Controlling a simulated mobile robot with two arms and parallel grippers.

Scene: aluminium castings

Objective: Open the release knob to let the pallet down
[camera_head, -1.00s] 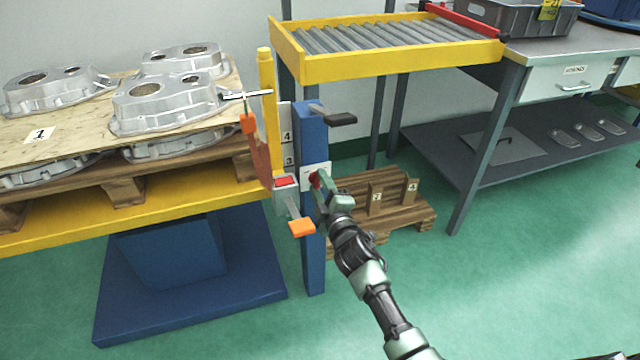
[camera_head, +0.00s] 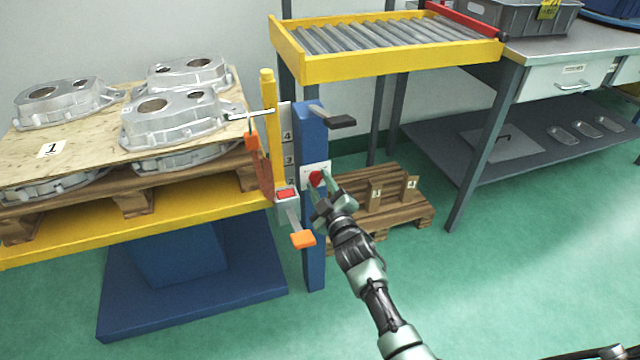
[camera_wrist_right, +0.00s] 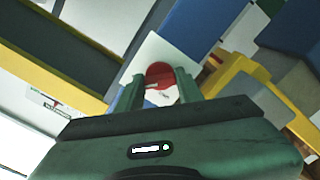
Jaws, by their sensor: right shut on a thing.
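The red release knob (camera_head: 316,178) sits on a white plate on the blue post (camera_head: 312,240). My right gripper (camera_head: 324,188) is at the knob. In the right wrist view the knob (camera_wrist_right: 160,75) shows between the two fingers of my right gripper (camera_wrist_right: 159,88), which is shut on it. The wooden pallet (camera_head: 135,203) rests on the yellow lift platform (camera_head: 150,226) at left. It carries a plywood sheet (camera_head: 100,140) and several aluminium castings (camera_head: 172,115). My left gripper is not in view.
A grey pedal-like handle (camera_head: 334,120) juts from the post top, and an orange-tipped lever (camera_head: 303,239) from the yellow lift. A roller conveyor (camera_head: 390,62) stands behind, with a workbench (camera_head: 560,55) to its right. A small pallet (camera_head: 400,215) lies behind the post.

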